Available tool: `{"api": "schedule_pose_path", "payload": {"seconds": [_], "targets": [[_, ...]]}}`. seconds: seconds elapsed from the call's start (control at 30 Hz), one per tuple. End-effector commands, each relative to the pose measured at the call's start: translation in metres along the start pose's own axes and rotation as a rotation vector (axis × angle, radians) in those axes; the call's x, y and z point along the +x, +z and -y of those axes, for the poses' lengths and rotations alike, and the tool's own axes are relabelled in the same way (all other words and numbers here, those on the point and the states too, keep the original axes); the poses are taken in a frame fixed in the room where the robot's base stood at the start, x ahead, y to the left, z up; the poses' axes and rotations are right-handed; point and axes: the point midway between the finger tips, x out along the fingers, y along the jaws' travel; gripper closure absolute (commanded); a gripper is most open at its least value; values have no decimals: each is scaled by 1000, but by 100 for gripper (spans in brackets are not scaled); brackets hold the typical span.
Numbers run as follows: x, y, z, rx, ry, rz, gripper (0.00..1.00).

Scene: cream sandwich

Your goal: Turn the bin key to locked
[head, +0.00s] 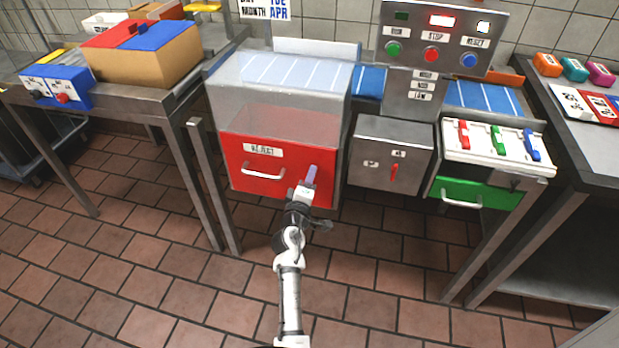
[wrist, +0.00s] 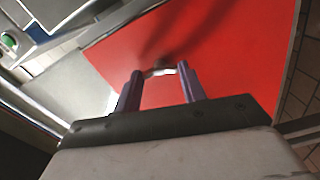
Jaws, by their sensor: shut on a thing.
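The red bin front (head: 230,172) carries a REJECT label (head: 262,150) and a pale handle (head: 262,172). It also fills much of the wrist view (wrist: 235,50). My gripper (head: 312,170) is at the right part of this front, its purple fingers reaching the red face. In the wrist view my gripper (wrist: 160,74) has its two fingers shut on a small silvery piece, the bin key (wrist: 158,72), against the red face. Most of the key is hidden by the fingers in the head view. I cannot tell which way the key is turned.
A steel box (head: 372,180) with a red switch (head: 394,172) stands right of the bin. A green drawer (head: 480,192) is farther right, below a white panel with coloured levers (head: 496,138). A control panel with buttons (head: 431,54) is above. The tiled floor in front is clear.

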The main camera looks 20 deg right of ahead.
Motion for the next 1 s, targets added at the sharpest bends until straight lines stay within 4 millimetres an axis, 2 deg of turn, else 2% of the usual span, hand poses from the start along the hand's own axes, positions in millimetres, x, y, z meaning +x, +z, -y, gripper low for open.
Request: {"api": "schedule_pose_path", "payload": {"seconds": [0.4, 0.97, 1.0], "targets": [[0, 0, -1, -197, 0, -1, 82], [0, 0, 0, -229, 1, 0, 82], [0, 0, 0, -229, 1, 0, 57]]}}
